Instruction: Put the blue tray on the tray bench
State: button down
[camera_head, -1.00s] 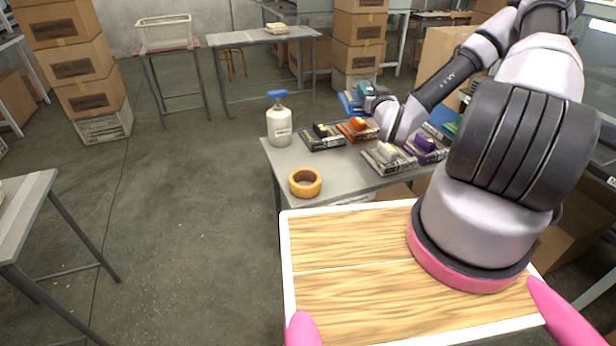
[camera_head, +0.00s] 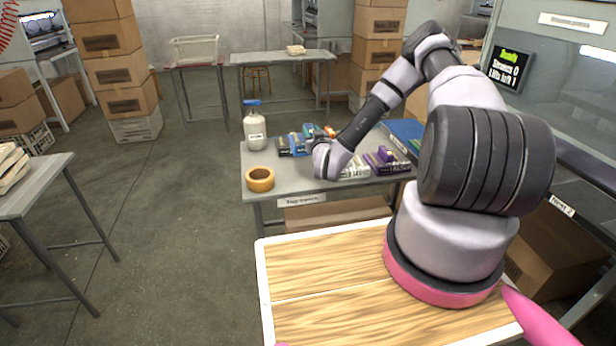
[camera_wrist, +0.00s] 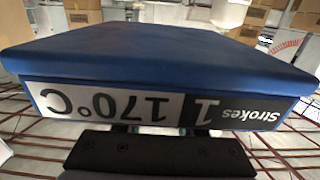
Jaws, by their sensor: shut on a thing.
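My gripper (camera_head: 322,146) is shut on the blue tray (camera_head: 296,143), over the back part of the tray bench (camera_head: 297,182). In the wrist view the blue tray (camera_wrist: 150,55) fills the upper part, its label with "170°C", "1" and "Strokes" reading upside down. The bench is grey, with a name label on its front edge. I cannot tell whether the tray touches the bench or other trays. My arm hides part of the bench and the gripper's fingertips.
On the bench stand a white bottle (camera_head: 255,132), an orange tape roll (camera_head: 261,179), a purple tray (camera_head: 388,160) and a grey tray (camera_head: 355,168). A flat blue surface (camera_head: 405,130) shows behind my arm at right. The bench's front middle is bare.

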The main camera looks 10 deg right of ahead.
jog(key=w+a+f, duration=0.2)
jog(key=f, duration=0.1)
jog(key=shift+a+f, duration=0.15)
jog(key=shift+w+a+f, duration=0.1)
jog(key=shift+f, duration=2.5)
jog(key=shift+w+a+f, duration=0.1)
jog(key=shift+f, duration=2.5)
jog(key=shift+f, duration=0.1)
jog(key=c, duration=0.5)
grip_release()
